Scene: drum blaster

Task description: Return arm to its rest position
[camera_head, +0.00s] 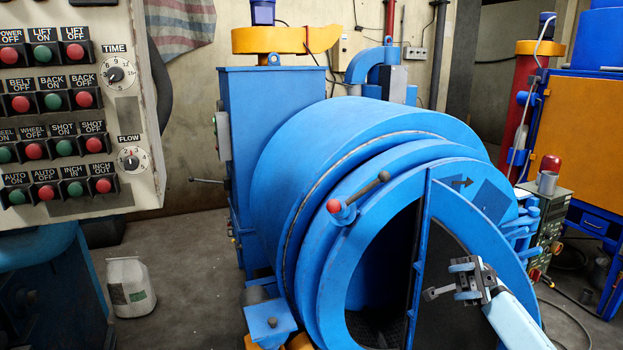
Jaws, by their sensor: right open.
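My right gripper (459,281) is open and empty, its arm coming in from the lower right. In the picture it lies in front of the round door (386,214) of the blue drum blaster (300,170). I cannot tell whether it touches the door. The drum's opening (385,270) shows dark inside, left of the gripper. A handle with a red knob (335,206) sits on the drum's front rim. My left gripper is out of view.
A control panel (75,135) with red and green buttons and two dials fills the upper left. A white container (130,286) stands on the floor below it. A grey-green control box (546,225) and an orange-and-blue cabinet (580,130) stand at right.

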